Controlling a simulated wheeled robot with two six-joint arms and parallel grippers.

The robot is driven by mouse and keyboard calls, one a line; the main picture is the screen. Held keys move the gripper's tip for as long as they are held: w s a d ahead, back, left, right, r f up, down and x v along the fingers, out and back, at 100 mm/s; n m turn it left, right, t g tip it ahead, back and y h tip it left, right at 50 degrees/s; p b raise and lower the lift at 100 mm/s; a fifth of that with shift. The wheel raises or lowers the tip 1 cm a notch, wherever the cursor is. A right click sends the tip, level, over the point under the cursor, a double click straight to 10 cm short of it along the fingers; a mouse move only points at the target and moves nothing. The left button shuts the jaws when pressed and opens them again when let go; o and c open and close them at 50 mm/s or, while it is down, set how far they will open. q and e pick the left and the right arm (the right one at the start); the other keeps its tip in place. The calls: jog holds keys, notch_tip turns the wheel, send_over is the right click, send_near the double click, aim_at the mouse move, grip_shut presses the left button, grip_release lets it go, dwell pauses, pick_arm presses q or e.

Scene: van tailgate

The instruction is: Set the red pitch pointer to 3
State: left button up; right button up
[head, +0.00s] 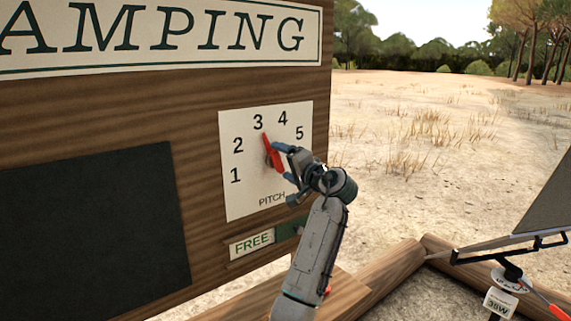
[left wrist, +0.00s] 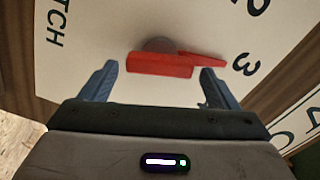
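The red pitch pointer (head: 268,145) is on a white dial card (head: 235,195) with the numbers 1 to 5 in an arc. Its narrow tip points up and slightly left, at the 3. My left gripper (head: 285,164) is at the pointer's right side in the head view and hides part of the dial. In the left wrist view the blue fingers (left wrist: 159,69) are open, one near each end of the pointer (left wrist: 165,63). Gaps show between the fingers and the pointer. The narrow tip is toward the 3. My right gripper is out of view.
The dial card is on a wooden board below a CAMPING-style sign (head: 170,35), beside a black panel (head: 95,225). A FREE sign (head: 252,243) is below. Logs (head: 385,275) lie on the ground. A dark panel on a stand (head: 545,205) is at right.

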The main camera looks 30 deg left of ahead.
pick_arm(q)
jog(key=b+v, duration=0.5)
jog(key=v, duration=0.5)
jog(key=shift+s+d, duration=0.15)
jog(key=shift+d, duration=0.15)
jog(key=shift+f, duration=0.15)
